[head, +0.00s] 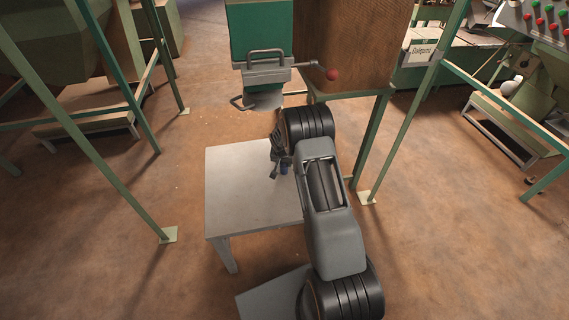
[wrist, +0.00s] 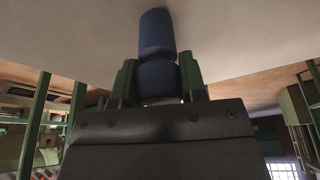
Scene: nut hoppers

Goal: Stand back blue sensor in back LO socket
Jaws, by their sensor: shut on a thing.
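The blue sensor (wrist: 156,33), a dark blue cylinder with a narrow waist, is between the two green fingers of my gripper (wrist: 157,76) in the wrist view. The fingers are shut on its near part, and its far part sticks out beyond them towards a pale grey surface. I cannot tell whether it touches that surface. In the head view my gripper (head: 279,168) is low over the grey table, with a small bit of blue (head: 284,170) at its tip. My arm hides part of this area. I cannot make out a LO socket in either view.
The grey table (head: 240,190) is bare on its left side. A green and brown hopper housing (head: 262,30) with a red-knobbed lever (head: 332,74) stands behind it. Green posts (head: 410,120) rise at the right and left. Brown floor lies around the table.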

